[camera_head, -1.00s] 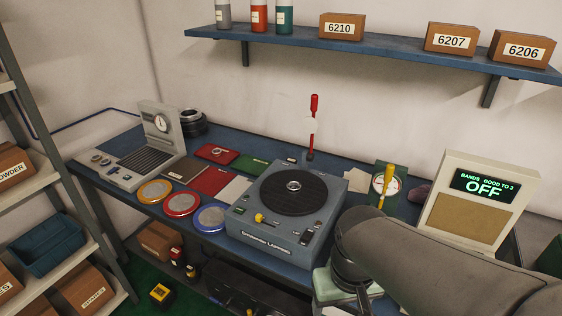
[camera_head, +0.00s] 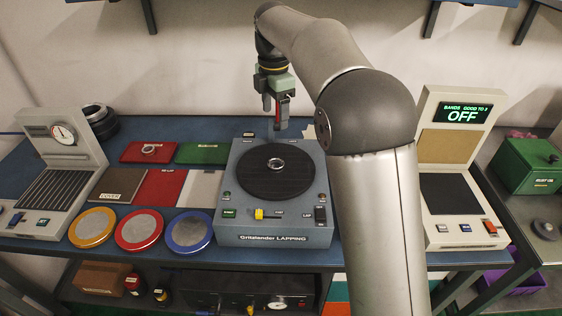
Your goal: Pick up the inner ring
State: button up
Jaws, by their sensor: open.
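A small silvery ring (camera_head: 276,164) lies flat on the black round plate (camera_head: 262,184) of the lapping machine (camera_head: 274,236). Another small metal ring (camera_head: 149,149) lies on the dark red mat (camera_head: 132,156) at the back left. Which of the two is the inner ring I cannot tell from their looks. My gripper (camera_head: 275,115) points down above the back of the lapping machine, behind and higher than the ring on the plate. It is open, with nothing seen between its fingers, and apart from both rings.
A dial gauge stand (camera_head: 62,165) stands at the left and a display stand reading OFF (camera_head: 452,165) at the right. Yellow, red and blue-rimmed discs (camera_head: 188,231) line the front edge. A green mat (camera_head: 203,153) lies left of the machine. My arm hides the bench right of it.

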send_over(274, 159)
jog(key=s, duration=0.2)
jog(key=f, duration=1.1)
jog(key=shift+s+d+f, duration=0.1)
jog(key=shift+s+d, duration=0.05)
jog(key=shift+d, duration=0.15)
jog(key=shift+w+a+f+p, duration=0.15)
jog(key=shift+f+p, duration=0.2)
jog(key=shift+f, duration=0.95)
jog(key=shift+w+a+f+p, duration=0.1)
jog(key=shift+f+p, duration=0.25)
jog(key=shift+f, duration=0.95)
jog(key=c, duration=1.1)
